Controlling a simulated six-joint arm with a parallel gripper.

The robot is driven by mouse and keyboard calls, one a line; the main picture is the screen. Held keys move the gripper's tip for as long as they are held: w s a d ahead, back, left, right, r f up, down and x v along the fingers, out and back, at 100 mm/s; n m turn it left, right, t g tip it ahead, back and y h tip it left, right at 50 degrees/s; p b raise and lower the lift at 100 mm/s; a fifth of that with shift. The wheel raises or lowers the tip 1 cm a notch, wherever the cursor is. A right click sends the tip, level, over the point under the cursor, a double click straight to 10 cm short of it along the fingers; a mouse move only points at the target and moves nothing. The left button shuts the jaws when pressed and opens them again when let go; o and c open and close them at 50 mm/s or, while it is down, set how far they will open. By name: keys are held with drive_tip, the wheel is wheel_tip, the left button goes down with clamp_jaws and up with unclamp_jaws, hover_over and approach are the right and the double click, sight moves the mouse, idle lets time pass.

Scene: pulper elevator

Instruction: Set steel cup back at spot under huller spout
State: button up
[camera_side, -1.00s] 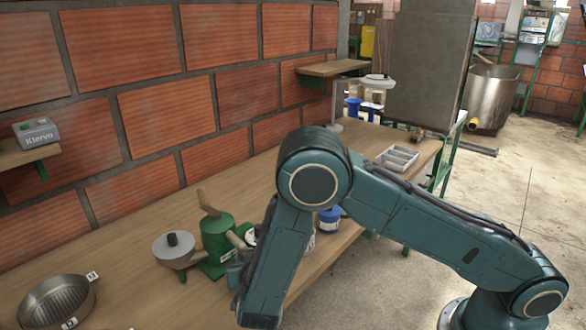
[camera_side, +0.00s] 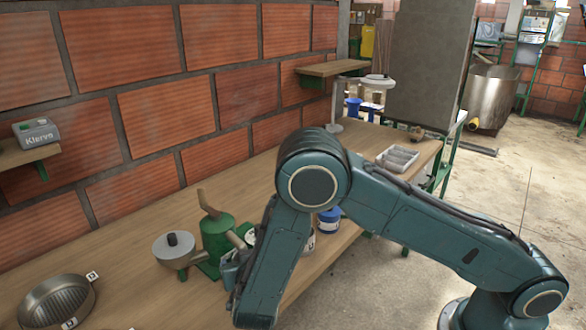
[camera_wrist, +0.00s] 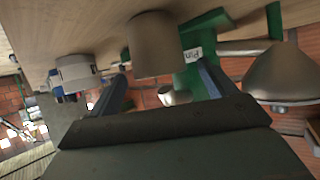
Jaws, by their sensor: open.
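A grey-brown cylinder, which looks like the steel cup (camera_wrist: 152,42), stands in the upper middle of the wrist view. It appears between the lines of my two fingers, beside the green huller. My gripper (camera_wrist: 162,74) is open, its dark blue fingers spread. I cannot tell whether they touch the cup. The huller's green body (camera_wrist: 195,45) with a white label is right of the cup. In the side view the green huller (camera_side: 217,238) stands on the bench; my gripper (camera_side: 231,270) is close to its right, partly hidden by my arm. The cup cannot be made out there.
A grey conical part with a dark knob (camera_side: 173,247) sits left of the huller. A round steel pan (camera_side: 55,303) lies at the bench's near left. A blue-and-white container (camera_side: 328,220) stands behind my arm. A grey divided tray (camera_side: 397,158) is at the far end.

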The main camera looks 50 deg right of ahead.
drive_tip(key=v, duration=1.4)
drive_tip(key=shift+w+d, duration=0.1)
idle(0.3)
drive_tip(key=s+d+r+g+y, duration=0.2)
drive_tip(key=s+d+r+g, duration=0.1)
drive_tip(key=d+r, duration=0.35)
drive_tip(key=s+d+r+g+y, duration=0.1)
drive_tip(key=s+d+r+g, duration=0.2)
drive_tip(key=d+r, duration=0.4)
drive_tip(key=s+d+r+n+y, duration=0.2)
drive_tip(key=s+r+n, duration=0.1)
drive_tip(key=s, duration=0.4)
drive_tip(key=s+d+r+n+t+y, duration=0.1)
drive_tip(key=s+d+r+n, duration=0.1)
drive_tip(key=s, duration=0.6)
wheel_tip(320, 180, up, 2)
drive_tip(key=shift+s+d+r+n+y, duration=0.15)
drive_tip(key=shift+d+n+y, duration=0.25)
drive_tip(key=shift+n, duration=0.5)
